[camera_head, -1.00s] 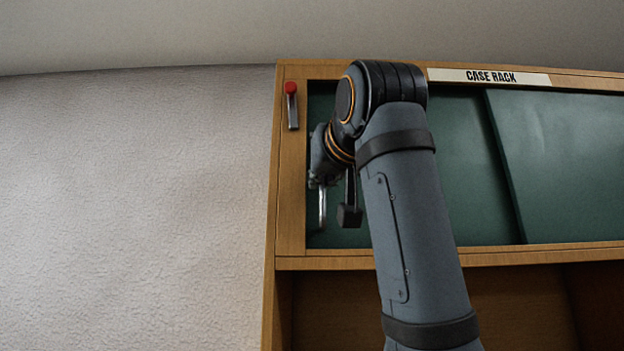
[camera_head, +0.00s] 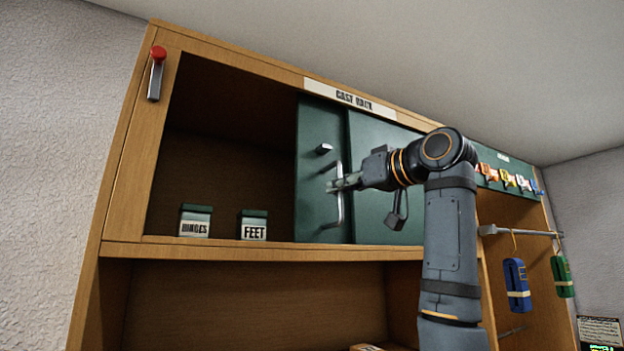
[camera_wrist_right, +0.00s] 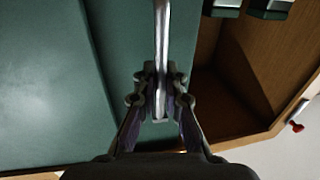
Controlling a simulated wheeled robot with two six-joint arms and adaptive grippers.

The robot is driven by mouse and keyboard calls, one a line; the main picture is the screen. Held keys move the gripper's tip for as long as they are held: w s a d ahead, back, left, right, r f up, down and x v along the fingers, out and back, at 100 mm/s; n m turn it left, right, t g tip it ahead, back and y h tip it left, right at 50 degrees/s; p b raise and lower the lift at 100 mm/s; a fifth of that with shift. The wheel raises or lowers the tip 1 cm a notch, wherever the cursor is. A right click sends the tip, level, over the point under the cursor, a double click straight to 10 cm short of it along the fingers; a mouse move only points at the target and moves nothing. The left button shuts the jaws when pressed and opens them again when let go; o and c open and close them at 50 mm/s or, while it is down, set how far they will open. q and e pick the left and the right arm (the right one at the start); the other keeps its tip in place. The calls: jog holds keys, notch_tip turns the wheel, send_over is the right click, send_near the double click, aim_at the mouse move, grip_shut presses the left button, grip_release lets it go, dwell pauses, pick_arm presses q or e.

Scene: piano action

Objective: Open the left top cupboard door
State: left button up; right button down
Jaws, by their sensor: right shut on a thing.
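The left top cupboard door (camera_head: 314,200) is a dark green sliding panel in the cabinet marked CASE RACK. It stands slid to the right, overlapping the other green door (camera_head: 385,175), and the left part of the compartment is open. A silver bar handle (camera_head: 340,205) is on the left door. My right gripper (camera_head: 340,183) is shut on this handle from the right. In the right wrist view the fingers close around the handle (camera_wrist_right: 161,40), with the door's green face behind. My left gripper is not in view.
Two small boxes, HINGES (camera_head: 195,221) and FEET (camera_head: 253,225), stand on the shelf in the open compartment. A red-topped lever (camera_head: 156,73) is on the left frame post. Coloured items (camera_head: 517,285) hang from a rail at right.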

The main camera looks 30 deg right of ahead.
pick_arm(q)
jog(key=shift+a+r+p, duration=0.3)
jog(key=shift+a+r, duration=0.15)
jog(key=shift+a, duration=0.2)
pick_arm(e)
jog(key=d, duration=0.4)
jog(key=shift+d, duration=0.1)
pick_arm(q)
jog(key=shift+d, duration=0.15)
pick_arm(e)
jog(key=c, duration=1.8)
grip_release()
jog(key=o, duration=0.4)
jog(key=shift+w+f, duration=0.1)
jog(key=shift+w, duration=0.2)
jog(key=shift+c, duration=0.2)
jog(key=s+d, duration=0.2)
jog(key=s, duration=1)
jog(key=shift+d, duration=0.15)
jog(key=shift+w, duration=0.15)
